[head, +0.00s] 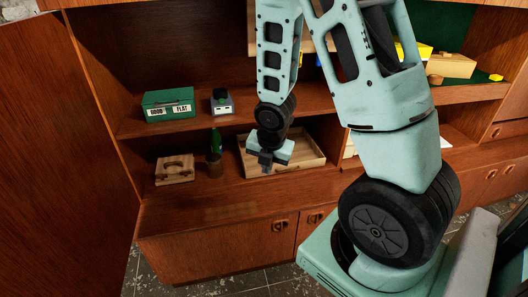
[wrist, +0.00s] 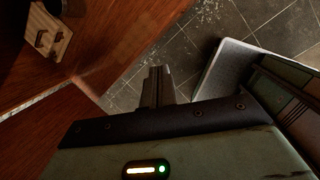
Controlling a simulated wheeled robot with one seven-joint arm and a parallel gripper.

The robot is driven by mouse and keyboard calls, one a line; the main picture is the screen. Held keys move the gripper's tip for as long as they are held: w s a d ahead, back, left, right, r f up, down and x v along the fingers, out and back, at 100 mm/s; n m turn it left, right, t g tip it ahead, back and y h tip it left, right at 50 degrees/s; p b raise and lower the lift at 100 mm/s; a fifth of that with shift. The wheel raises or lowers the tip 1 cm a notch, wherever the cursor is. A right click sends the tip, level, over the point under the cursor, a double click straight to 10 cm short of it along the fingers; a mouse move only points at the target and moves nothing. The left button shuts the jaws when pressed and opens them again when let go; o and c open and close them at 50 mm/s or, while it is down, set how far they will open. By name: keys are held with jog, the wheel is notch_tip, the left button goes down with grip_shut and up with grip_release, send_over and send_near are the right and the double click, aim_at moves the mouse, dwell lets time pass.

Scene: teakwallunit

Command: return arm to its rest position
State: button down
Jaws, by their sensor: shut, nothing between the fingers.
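My gripper (head: 265,160) hangs from my pale green arm in the head view, in front of the wooden wall unit. It is near the front of a shallow wooden tray and appears apart from it. In the wrist view my gripper's fingers (wrist: 157,84) are together with nothing between them, and they point out over the tiled floor.
A green box (head: 168,104) and a small grey device (head: 221,102) stand on the shelf above. The counter's front is bare.

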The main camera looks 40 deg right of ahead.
jog(key=shift+w+a+r+m+p, duration=0.1)
jog(key=shift+a+r+m+p, duration=0.2)
jog(key=shift+a+r, duration=0.35)
jog(key=shift+w+a+r+m+p, duration=0.1)
jog(key=shift+a+r+m+p, duration=0.1)
jog(key=shift+a+r+m, duration=0.4)
jog(key=shift+d+r, duration=0.15)
jog(key=s+a+r+m+y+p, duration=0.1)
jog(key=s+a+r+m+p, duration=0.2)
jog(key=a+r+m, duration=0.55)
jog(key=s+a+r+m+g, duration=0.1)
jog(key=s+a+r+m, duration=0.1)
jog(key=s+a+r, duration=0.2)
jog(key=s+a+r+m+g+p, duration=0.1)
jog(key=s+a+r+m, duration=0.2)
jog(key=s+a, duration=0.6)
jog(key=a+r, duration=0.1)
jog(key=a, duration=0.3)
jog(key=shift+s+r+y+p, duration=0.25)
jog(key=shift+s+y+p, duration=0.05)
jog(key=shift+s+y, duration=0.1)
